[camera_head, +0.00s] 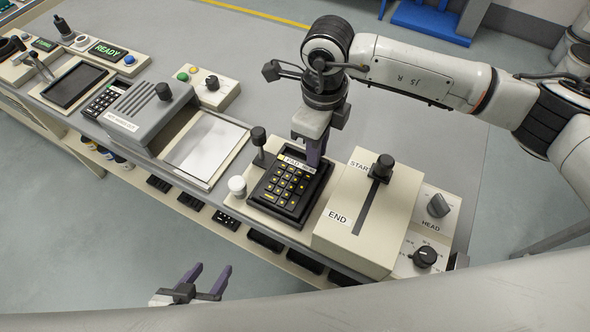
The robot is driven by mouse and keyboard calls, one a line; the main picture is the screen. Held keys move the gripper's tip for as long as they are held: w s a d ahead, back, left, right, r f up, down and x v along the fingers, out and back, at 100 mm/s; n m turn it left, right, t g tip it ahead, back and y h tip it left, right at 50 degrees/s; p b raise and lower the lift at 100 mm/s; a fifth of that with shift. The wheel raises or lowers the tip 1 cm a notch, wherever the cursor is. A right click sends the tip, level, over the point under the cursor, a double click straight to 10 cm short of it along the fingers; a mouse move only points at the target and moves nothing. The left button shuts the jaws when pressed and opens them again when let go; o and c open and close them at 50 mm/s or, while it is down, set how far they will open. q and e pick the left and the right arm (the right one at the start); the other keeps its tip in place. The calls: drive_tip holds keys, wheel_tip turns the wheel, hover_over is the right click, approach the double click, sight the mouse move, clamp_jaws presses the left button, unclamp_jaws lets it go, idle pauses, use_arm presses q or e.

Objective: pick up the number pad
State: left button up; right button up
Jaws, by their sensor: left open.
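My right gripper (315,155) points down at the pad's far right edge. My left gripper (208,279) is open and empty, low in front of the console and apart from the pad.
A white knob (237,186) and a black lever (259,142) stand left of the pad. A beige START/END slider box (367,213) stands close on its right, then HEAD dials (438,206). A grey printer-like box (149,117) and a second keypad (103,99) lie further left.

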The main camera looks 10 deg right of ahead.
drive_tip(key=shift+f, duration=0.2)
clamp_jaws()
drive_tip(key=shift+r, duration=0.1)
idle(1.2)
